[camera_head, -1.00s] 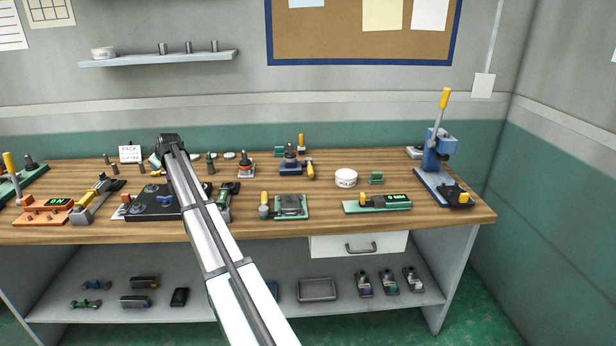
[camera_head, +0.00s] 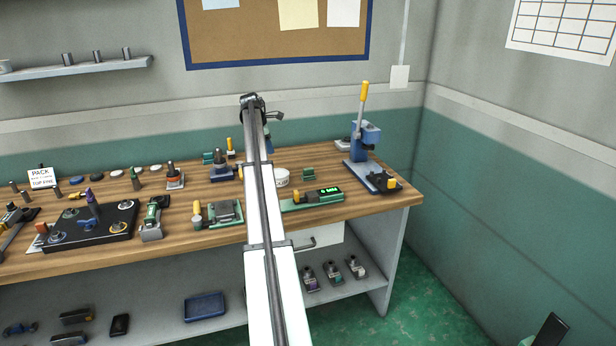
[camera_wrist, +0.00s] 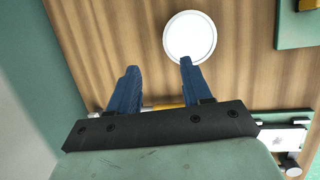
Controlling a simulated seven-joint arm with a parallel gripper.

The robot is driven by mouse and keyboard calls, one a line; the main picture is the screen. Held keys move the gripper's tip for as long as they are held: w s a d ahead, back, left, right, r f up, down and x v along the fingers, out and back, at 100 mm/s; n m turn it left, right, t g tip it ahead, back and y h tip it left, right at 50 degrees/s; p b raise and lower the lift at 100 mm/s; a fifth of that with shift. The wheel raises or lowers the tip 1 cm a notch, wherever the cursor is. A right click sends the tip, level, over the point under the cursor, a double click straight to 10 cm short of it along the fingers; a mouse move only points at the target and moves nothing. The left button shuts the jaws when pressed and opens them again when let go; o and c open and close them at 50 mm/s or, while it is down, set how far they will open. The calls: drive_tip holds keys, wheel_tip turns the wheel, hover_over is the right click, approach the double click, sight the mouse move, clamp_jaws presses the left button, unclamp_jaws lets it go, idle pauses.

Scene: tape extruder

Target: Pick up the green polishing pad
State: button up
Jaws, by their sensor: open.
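I cannot pick out a green polishing pad with certainty. A small green block (camera_head: 308,174) sits on the bench right of a white tub (camera_head: 283,177). Another green block (camera_head: 208,157) stands at the back, left of my arm. My gripper (camera_wrist: 159,66) is open and empty, with two blue fingers apart. In the head view its fingers hang above the back of the bench, near the white tub. In the wrist view the tub's round white top (camera_wrist: 190,38) lies just beyond the right fingertip. A green surface (camera_wrist: 297,25) is cut off at the upper right.
A blue lever press (camera_head: 363,150) stands at the right end of the wooden bench (camera_head: 345,207). A black fixture plate (camera_head: 85,226) and several small discs (camera_head: 116,173) are at the left.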

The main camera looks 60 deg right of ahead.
drive_tip(key=g, duration=0.2)
approach(307, 169)
drive_tip(key=shift+n+y, duration=0.3)
drive_tip(key=shift+y, duration=0.1)
drive_tip(key=x, duration=0.6)
drive_tip(key=d+x, duration=0.1)
drive_tip(key=x, duration=0.2)
drive_tip(key=shift+d+f, duration=0.1)
drive_tip(key=shift+f, duration=0.15)
drive_tip(key=c, duration=0.8)
